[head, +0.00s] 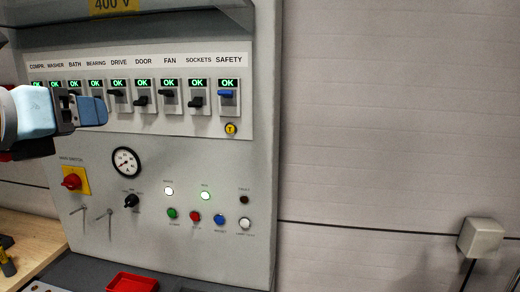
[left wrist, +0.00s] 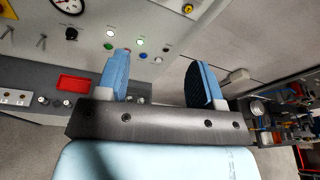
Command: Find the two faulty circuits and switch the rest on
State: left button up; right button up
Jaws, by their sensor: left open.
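A row of breakers runs along the grey panel (head: 190,250) in the head view, each with a green OK display. The DRIVE lever (head: 118,93) and FAN lever (head: 168,92) sit high. The DOOR lever (head: 141,101) and SOCKETS lever (head: 196,102) sit lower. The blue SAFETY lever (head: 227,93) sits high. My left gripper (head: 92,110) is in front of the left part of the row and hides the levers there. In the left wrist view my left gripper (left wrist: 160,65) is open and empty, its blue fingers wide apart. My right gripper is not in view.
Below the breakers are a yellow T button (head: 231,129), a gauge (head: 126,162), a red main switch (head: 72,181), a black selector (head: 131,201), lit white (head: 169,191) and green lamps (head: 205,196), a dark fault lamp (head: 244,200) and several buttons. A red tray (head: 132,283) lies below.

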pick_arm(q)
jog(key=w+d+f+n+g+h, duration=0.1)
jog(key=w+d+f+n, duration=0.3)
jog(key=f, duration=0.6)
jog(key=w+d+f+n+h, duration=0.1)
jog(key=w+f+n, duration=0.2)
jog(key=f+n, duration=0.5)
jog(key=w+d+f+n+g+h, duration=0.1)
jog(key=w+d+f+n, duration=0.2)
jog(key=f, duration=1)
jog(key=s+f+n+y, duration=0.1)
jog(key=s+f+n, duration=0.3)
jog(key=f, duration=0.5)
jog(key=s+f+n, duration=0.3)
jog(key=f+n, duration=0.2)
jog(key=f, duration=0.4)
jog(key=s+f+n+g+y+p, duration=0.1)
jog(key=s+f+n, duration=0.7)
jog(key=s+f, duration=0.8)
jog(key=shift+s+f+n+g+y, duration=0.3)
jog(key=shift+s+n+g+y, duration=0.15)
jog(key=shift+y, duration=0.35)
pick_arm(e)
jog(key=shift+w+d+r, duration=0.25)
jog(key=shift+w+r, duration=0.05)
